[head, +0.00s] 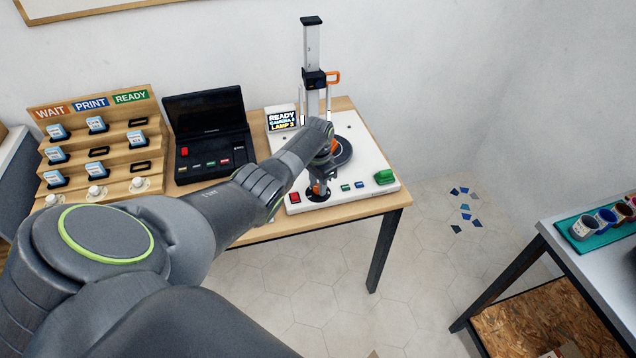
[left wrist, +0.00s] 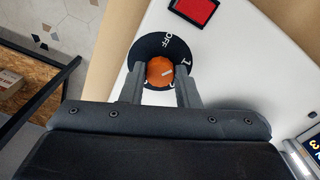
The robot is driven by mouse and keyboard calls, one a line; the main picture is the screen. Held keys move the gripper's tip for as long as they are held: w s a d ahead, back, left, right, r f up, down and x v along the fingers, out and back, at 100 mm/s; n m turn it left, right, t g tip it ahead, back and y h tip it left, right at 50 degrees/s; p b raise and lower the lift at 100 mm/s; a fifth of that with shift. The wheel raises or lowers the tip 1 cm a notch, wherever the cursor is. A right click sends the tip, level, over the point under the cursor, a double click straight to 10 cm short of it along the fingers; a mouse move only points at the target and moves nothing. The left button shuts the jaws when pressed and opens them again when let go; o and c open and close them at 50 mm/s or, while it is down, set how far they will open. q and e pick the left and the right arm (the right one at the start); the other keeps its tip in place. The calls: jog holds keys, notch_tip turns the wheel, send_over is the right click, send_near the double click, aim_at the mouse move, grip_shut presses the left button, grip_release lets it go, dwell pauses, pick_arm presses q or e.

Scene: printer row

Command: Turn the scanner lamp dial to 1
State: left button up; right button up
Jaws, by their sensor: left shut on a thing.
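The scanner lamp dial is a black disc (left wrist: 147,49) with white marks; "OFF" and "1" can be read. At its centre is an orange knob (left wrist: 160,70) with a short pale mark. My left gripper (left wrist: 160,76) is shut on the knob, one finger at each side, and its fingers hide the lower part of the disc. In the head view the left gripper (head: 319,184) reaches down to the dial (head: 318,196) at the front of the white scanner base (head: 345,198). The small screen (head: 282,121) shows "READY", a camera line and what looks like "LAMP 3". My right gripper is out of view.
A red button (head: 295,198), small blue and green buttons and a large green button (head: 384,177) flank the dial. The scanner column (head: 312,50) rises behind. A black console (head: 208,130) and a wooden stepped rack (head: 100,150) stand left. Floor right of the table is mostly free.

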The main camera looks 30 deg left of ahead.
pick_arm(q)
jog(key=m, duration=0.4)
jog(key=shift+w+r, duration=0.1)
dwell(0.4)
jog(key=o, duration=1)
jog(key=shift+c, duration=0.2)
notch_tip(320, 180, up, 17)
jog(key=shift+r, duration=0.2)
dwell(0.3)
